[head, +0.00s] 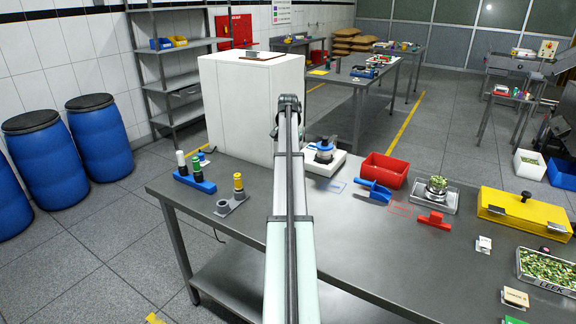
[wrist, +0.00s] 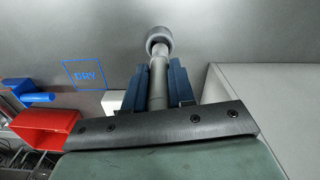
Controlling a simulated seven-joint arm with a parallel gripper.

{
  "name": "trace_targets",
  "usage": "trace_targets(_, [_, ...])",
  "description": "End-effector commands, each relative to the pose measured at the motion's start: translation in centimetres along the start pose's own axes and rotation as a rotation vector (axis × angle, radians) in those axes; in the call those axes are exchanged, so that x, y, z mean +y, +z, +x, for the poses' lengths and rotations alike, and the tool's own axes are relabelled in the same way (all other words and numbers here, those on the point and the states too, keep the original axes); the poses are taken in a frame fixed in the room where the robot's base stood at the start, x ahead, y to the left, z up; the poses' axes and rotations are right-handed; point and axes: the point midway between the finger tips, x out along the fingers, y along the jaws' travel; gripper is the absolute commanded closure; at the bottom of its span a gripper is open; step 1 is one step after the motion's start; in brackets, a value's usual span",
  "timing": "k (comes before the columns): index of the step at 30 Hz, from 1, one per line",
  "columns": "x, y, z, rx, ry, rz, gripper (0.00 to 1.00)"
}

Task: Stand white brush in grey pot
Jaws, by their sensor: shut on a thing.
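In the wrist view my gripper (wrist: 157,85) has its dark blue fingers shut on a grey-looking rod (wrist: 158,62) with a round, dark-rimmed end (wrist: 159,39). I cannot tell whether this rod is the white brush, or whether the round end belongs to it. In the head view my arm hides the gripper and the rod. A white-topped upright piece (head: 181,160) stands in a blue rack (head: 196,183) beside a green-topped one. A grey holder (head: 234,203) has an open grey cup (head: 222,207) at its left and a yellow-topped piece in its right side.
A tall white cabinet (head: 235,105) stands at the table's far side, close to my gripper. The table's front middle (head: 370,260) is clear.

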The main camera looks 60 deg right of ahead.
Motion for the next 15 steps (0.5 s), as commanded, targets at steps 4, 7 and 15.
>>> trace_targets(4, [0.0, 0.1, 1.7, -0.002, 0.001, 0.000, 1.00])
trace_targets(7, [0.0, 0.1, 3.1, -0.001, 0.001, 0.000, 1.00])
trace_targets(15, [0.0, 0.0, 4.3, 0.000, 0.000, 0.000, 1.00])
